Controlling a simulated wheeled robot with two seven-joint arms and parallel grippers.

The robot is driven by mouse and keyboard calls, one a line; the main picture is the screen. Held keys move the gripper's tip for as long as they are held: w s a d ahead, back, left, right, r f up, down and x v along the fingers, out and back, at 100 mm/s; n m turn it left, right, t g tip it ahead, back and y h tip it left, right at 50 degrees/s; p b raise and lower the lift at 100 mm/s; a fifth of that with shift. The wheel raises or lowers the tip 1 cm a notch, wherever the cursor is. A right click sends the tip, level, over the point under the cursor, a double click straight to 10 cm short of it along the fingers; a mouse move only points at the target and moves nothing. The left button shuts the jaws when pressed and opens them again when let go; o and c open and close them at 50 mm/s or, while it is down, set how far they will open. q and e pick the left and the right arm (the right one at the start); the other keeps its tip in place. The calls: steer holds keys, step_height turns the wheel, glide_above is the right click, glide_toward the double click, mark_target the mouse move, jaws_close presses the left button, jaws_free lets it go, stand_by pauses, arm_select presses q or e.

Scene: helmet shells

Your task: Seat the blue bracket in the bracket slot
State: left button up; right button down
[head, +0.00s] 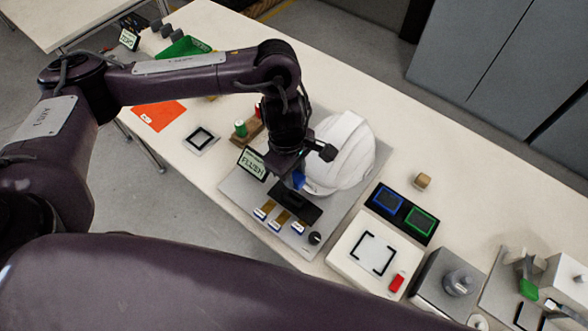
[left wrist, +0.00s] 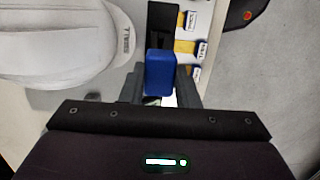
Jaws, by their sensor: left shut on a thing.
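The blue bracket (head: 299,178) is between the fingers of my left gripper (head: 296,184), just left of the white helmet shell (head: 342,150). In the left wrist view the blue bracket (left wrist: 160,73) sits between the two dark fingers of the left gripper (left wrist: 160,88), which is shut on it. The helmet shell (left wrist: 60,40) lies to its left there. A dark strip (left wrist: 162,18) lies beyond the bracket. I cannot make out the bracket slot for certain, nor whether the bracket touches anything below. My right gripper is not in view.
A grey plate (head: 238,190) carries the shell, a small "FLUSH" display (head: 252,164), several labelled tabs (head: 280,216) and a black knob (head: 315,238). A black panel with blue and green squares (head: 404,212) and a white pad (head: 352,262) stand to the right.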

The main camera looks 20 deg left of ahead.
arm_select(q)
steer(key=shift+f+b, duration=1.65)
steer(key=shift+f, duration=0.4)
steer(key=shift+f+b, duration=0.75)
steer(key=shift+b, duration=0.05)
steer(key=shift+f+b, duration=0.8)
steer(key=shift+b, duration=0.3)
stand_by(0.5)
steer(key=shift+f+b, duration=0.55)
steer(key=shift+f, duration=0.05)
stand_by(0.9)
steer(key=o, duration=0.9)
